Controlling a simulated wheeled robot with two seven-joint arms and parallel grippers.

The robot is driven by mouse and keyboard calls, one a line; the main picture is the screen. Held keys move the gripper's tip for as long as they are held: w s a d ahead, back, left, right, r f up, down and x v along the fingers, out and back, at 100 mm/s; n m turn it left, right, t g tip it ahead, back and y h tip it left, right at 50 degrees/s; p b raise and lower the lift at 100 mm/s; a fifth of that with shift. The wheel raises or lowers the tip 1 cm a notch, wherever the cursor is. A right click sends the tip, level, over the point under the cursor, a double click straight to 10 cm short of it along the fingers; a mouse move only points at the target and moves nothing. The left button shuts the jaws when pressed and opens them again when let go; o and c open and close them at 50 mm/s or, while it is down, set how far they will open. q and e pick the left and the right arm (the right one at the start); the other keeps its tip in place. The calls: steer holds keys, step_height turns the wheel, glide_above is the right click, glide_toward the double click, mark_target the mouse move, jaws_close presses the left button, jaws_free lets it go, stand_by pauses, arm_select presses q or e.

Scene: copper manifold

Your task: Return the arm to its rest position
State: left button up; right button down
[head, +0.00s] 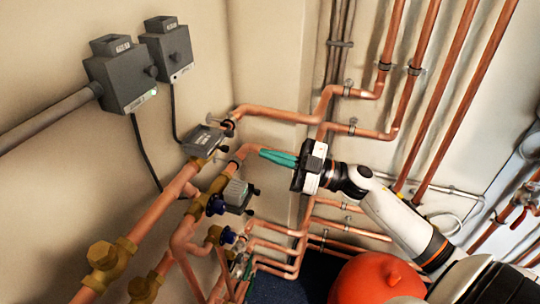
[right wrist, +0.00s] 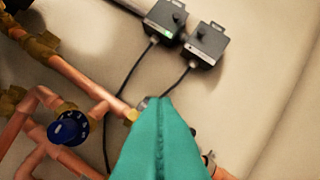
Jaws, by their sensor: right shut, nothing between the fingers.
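My right gripper (head: 264,154) has teal fingers that are closed together with nothing between them. In the head view it points left, close to the copper pipes and the grey valve actuators. My right arm (head: 395,218), white with black and orange joints, comes in from the lower right. The shut teal fingers (right wrist: 160,145) fill the lower middle of the right wrist view. They overlap part of the pipework there, and I cannot tell whether they touch it. My left gripper does not show.
Copper pipes (head: 270,114) with brass fittings (head: 102,255) run along the left and back walls. Two grey control boxes (head: 122,82) hang on the left wall with black cables. A grey actuator (head: 203,140) sits below them. A red-orange rounded vessel (head: 372,279) stands beneath my arm. A blue dial (right wrist: 68,128) shows on the pipework.

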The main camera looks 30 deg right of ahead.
steer(key=shift+s, duration=0.1)
steer(key=w+d+f+m+t+h, duration=0.2)
steer(key=d+f+m+h, duration=0.2)
steer(key=f, duration=0.5)
steer(key=w+d+f+m+t+h, duration=0.25)
steer(key=f+m+h, duration=0.25)
steer(key=f, duration=0.4)
steer(key=s+d+f+m+g+h+b, duration=0.1)
steer(key=s+f+m+g+h, duration=0.2)
steer(key=f, duration=0.9)
steer(key=s+d+f+m+g+h+b, duration=0.1)
steer(key=s+d+f+m+g+h, duration=0.2)
steer(key=f, duration=1)
steer(key=s+a+f+g+h, duration=0.1)
steer(key=s+a+f+g, duration=0.15)
steer(key=s+f, duration=0.65)
steer(key=s+a+f+g, duration=0.3)
steer(key=s+f, duration=0.3)
steer(key=s, duration=0.3)
steer(key=s+a+f+g, duration=0.3)
steer(key=s+a+f, duration=0.2)
steer(key=s, duration=0.5)
steer(key=s+a+f+g+b, duration=0.1)
steer(key=s+a+f+g, duration=0.2)
steer(key=s+f, duration=0.4)
steer(key=s+a, duration=0.1)
steer(key=s, duration=0.2)
steer(key=shift+n, duration=0.3)
